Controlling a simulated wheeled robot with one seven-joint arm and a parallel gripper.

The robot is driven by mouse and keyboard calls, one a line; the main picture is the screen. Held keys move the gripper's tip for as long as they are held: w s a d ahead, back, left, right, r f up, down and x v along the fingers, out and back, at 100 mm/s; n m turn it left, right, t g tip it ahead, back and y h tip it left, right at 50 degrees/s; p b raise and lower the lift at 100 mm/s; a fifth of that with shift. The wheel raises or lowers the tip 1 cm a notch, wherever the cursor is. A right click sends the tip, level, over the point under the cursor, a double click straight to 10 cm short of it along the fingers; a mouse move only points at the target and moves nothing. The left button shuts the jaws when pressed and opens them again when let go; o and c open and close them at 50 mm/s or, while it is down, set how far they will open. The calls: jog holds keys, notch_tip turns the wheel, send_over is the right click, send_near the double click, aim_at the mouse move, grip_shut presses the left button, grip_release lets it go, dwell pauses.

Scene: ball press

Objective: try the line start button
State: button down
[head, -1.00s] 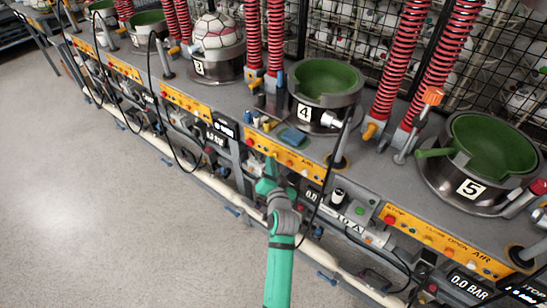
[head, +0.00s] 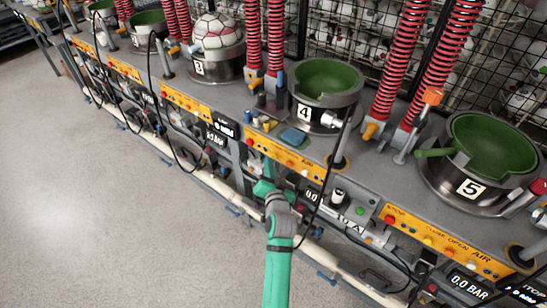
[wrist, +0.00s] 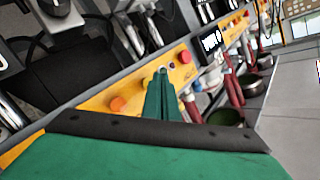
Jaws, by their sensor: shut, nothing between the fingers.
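My gripper (head: 268,168) is at the front of the yellow button panel (head: 285,153) below press 4. In the wrist view its two dark green fingers (wrist: 162,76) are together and empty, with their tips in front of the yellow panel (wrist: 95,101). An orange button (wrist: 125,104) is left of the fingers, and a red button (wrist: 185,57) is right of them. The tips overlap a small pale round spot, and I cannot tell whether they touch it. A green button (head: 360,211) is on the grey box right of my gripper. I cannot read which button is labelled line start.
Press 4 (head: 321,112) and press 5 (head: 478,190) have open green bowls. Press 3 (head: 197,66) holds a ball. A black cable (head: 322,200) hangs right of my gripper. Hoses and a white pipe run below the panels. The floor (head: 90,220) at left is clear.

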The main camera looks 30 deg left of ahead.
jog(key=shift+s, duration=0.25)
jog(key=s, duration=0.5)
jog(key=shift+a, duration=0.2)
dwell(0.3)
dwell(0.7)
jog(key=s+d+f+m+t+h, duration=0.1)
jog(key=s+d+f+h, duration=0.25)
jog(key=s+d, duration=0.6)
jog(key=s+d+f+m+t+h, duration=0.1)
jog(key=s+d+f+t+h, duration=0.3)
jog(key=d, duration=0.9)
jog(key=s+d+r+g+h, duration=0.1)
jog(key=s+d+r, duration=0.2)
jog(key=s+d, duration=0.3)
jog(key=s+d+r+n+g+h, duration=0.1)
jog(key=s+d, duration=0.6)
jog(key=s, duration=0.8)
jog(key=shift+s+d+r+h, duration=0.25)
jog(key=shift+s+r+h, duration=0.1)
jog(key=shift+r+h, duration=0.45)
